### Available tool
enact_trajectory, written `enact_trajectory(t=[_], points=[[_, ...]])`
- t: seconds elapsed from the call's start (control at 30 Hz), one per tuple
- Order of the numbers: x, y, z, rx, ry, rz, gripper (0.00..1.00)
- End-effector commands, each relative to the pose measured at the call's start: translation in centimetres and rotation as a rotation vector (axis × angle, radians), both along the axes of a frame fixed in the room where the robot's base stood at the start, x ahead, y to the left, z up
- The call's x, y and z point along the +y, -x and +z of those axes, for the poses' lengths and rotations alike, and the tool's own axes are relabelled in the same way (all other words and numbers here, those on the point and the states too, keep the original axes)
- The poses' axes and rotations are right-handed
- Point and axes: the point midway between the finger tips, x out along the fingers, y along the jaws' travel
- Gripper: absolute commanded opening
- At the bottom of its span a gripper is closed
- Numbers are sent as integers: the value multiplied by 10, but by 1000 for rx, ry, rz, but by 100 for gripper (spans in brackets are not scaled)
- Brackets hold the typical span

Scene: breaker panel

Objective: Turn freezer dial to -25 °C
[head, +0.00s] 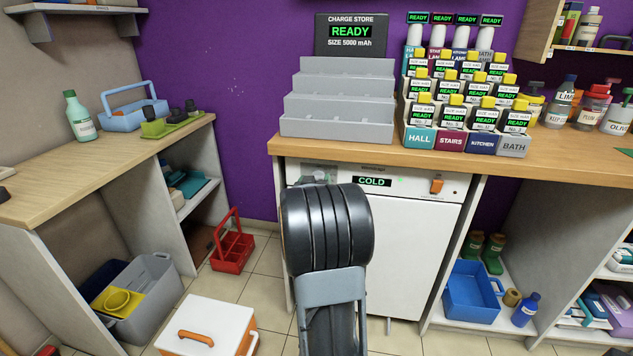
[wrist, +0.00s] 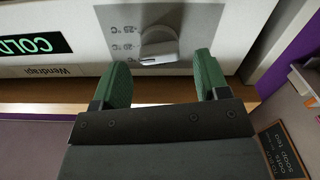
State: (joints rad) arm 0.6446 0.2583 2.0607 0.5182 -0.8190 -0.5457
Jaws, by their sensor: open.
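The freezer (head: 415,255) is a white unit under the wooden counter. Its display (head: 374,182) reads COLD in green, and it also shows rotated at the left of the wrist view (wrist: 32,44). The freezer dial (wrist: 158,46) is a pale grey round knob with a raised grip bar, on a grey plate with small printed marks. In the head view my arm hides the gripper and most of the dial.
An orange switch (head: 437,185) sits right of the display. Above, the counter (head: 390,158) bears a grey stepped rack (head: 338,95) and several labelled battery holders. A white box with an orange handle (head: 205,330) and a red caddy (head: 232,247) stand on the floor at left.

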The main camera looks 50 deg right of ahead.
Motion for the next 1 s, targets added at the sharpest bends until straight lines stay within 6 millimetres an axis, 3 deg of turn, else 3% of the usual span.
enact_trajectory(t=[0.23,0.6,1.0], points=[[-17,-10,0,0,0,0,68],[-19,-12,0,0,0,1,68],[-19,-12,0,0,0,1,30]])
